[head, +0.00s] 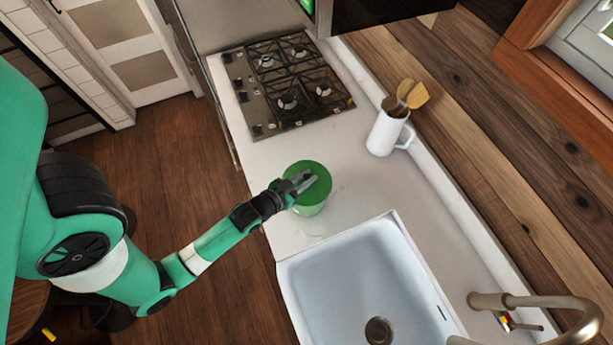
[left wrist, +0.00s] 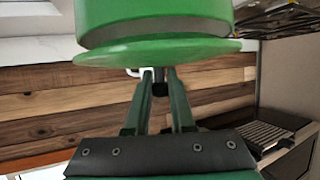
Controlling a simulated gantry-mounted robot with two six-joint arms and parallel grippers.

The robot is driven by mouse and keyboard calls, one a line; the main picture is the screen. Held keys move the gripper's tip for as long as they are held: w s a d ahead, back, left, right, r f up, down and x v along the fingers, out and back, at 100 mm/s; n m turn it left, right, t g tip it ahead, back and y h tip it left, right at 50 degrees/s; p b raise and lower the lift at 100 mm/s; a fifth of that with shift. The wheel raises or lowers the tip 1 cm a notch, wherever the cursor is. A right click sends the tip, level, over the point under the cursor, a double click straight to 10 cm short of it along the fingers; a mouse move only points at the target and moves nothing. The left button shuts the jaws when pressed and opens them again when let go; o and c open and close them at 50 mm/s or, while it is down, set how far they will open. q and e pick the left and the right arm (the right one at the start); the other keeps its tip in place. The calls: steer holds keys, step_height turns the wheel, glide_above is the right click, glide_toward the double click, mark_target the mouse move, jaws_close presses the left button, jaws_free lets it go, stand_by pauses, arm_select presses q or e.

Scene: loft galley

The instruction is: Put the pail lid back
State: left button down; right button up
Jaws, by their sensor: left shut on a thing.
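The green pail (head: 309,208) stands on the counter between the cooktop and the sink; its body also shows in the left wrist view (left wrist: 155,14). The round green lid (head: 307,174) lies over the pail's mouth, roughly level and centred. In the left wrist view the lid (left wrist: 155,54) appears as a wide disc against a shaded band of the pail. I cannot tell if it is fully seated. My left gripper (head: 302,183) is over the lid, shut on its small knob (left wrist: 160,74). My right gripper is out of view.
The cooktop (head: 287,82) lies behind the pail. A white mug (head: 382,135) with wooden utensils stands to its right by the wall. The sink (head: 350,277) opens in front, with a faucet (head: 535,301) at right. Bare counter surrounds the pail.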

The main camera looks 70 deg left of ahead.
arm_select(q)
steer(key=shift+f+b, duration=0.55)
steer(key=shift+f, duration=0.1)
stand_by(0.3)
steer(key=c, duration=0.7)
jaws_free()
steer(key=b+v, duration=0.1)
steer(key=v, duration=1)
steer(key=shift+f, duration=0.15)
steer(key=shift+s+d+r, duration=0.1)
steer(key=shift+s+r, duration=0.15)
steer(key=shift+r, duration=0.05)
